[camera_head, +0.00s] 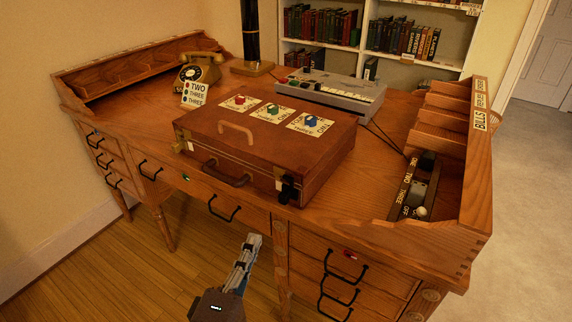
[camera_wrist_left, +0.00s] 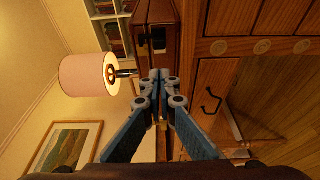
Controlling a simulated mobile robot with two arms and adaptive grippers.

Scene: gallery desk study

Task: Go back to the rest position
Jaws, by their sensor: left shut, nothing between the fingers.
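My left gripper (camera_head: 247,252) is in front of the wooden desk (camera_head: 155,108), below the front edge of its top. In the head view it stands apart from the desk front and holds nothing. In the left wrist view my left gripper (camera_wrist_left: 160,78) shows with its two fingers together, and the picture is turned sideways. A brown briefcase (camera_head: 220,140) lies shut on the desk, with red, green and blue knobs on labelled plates on its lid. My right gripper is in neither view.
A rotary telephone (camera_head: 205,68), a grey keyed device (camera_head: 335,92) and a switch panel (camera_head: 418,185) are on the desk. Drawers with black handles (camera_head: 345,268) line its front. Bookshelves (camera_head: 375,35) stand behind. The wooden floor (camera_head: 130,265) at left is clear. A lamp (camera_wrist_left: 85,76) shows in the wrist view.

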